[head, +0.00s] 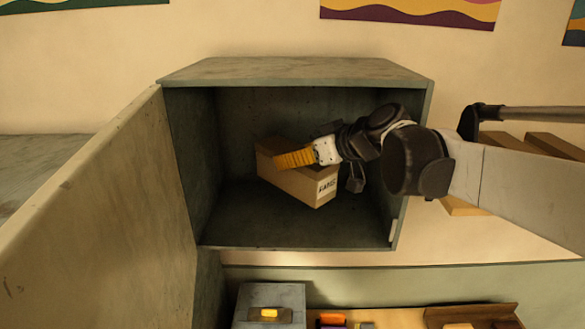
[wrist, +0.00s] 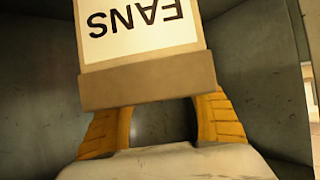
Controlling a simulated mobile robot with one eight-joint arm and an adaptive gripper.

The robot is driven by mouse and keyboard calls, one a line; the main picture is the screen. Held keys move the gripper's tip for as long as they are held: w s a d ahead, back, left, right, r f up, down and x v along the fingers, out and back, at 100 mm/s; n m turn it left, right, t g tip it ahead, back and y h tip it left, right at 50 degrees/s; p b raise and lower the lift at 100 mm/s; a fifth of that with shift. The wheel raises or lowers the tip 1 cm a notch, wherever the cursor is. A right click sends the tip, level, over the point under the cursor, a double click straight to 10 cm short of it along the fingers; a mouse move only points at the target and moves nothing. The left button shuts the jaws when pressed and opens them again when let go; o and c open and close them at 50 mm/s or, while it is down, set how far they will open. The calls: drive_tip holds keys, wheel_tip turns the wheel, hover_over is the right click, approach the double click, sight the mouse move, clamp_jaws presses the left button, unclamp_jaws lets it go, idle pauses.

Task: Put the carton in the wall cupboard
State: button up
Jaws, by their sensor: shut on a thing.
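The carton (head: 305,186) is a brown cardboard box with a white label, which reads "FANS" upside down in the wrist view (wrist: 140,85). The wall cupboard (head: 295,72) is a grey-green box, its door (head: 120,205) swung wide open to the left. My gripper (head: 292,158) has orange fingers and reaches in from the right through the open front. It is shut on the carton, with its fingers (wrist: 165,125) on either side of it. The carton is inside the cupboard, tilted in the head view. I cannot tell whether it touches the cupboard floor (head: 290,228).
The cupboard's right wall (head: 412,165) is close to my arm. Below the cupboard stand a grey box with a yellow item (head: 269,313) and several small coloured things on a counter. Brown boxes (head: 555,145) show at the right behind my arm.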

sight(295, 183)
wheel_tip(295, 183, down, 3)
drive_tip(key=shift+r, duration=0.15)
drive_tip(key=shift+s+f, duration=0.15)
drive_tip(key=shift+f, duration=0.1)
wheel_tip(295, 183, down, 3)
drive_tip(key=shift+f+p, duration=0.1)
drive_tip(key=shift+p, duration=0.7)
drive_tip(key=shift+w+f, duration=0.25)
drive_tip(key=shift+w, duration=0.05)
drive_tip(key=shift+s, duration=0.1)
drive_tip(key=shift+s, duration=0.1)
drive_tip(key=shift+f, duration=0.1)
drive_tip(key=o, duration=1.4)
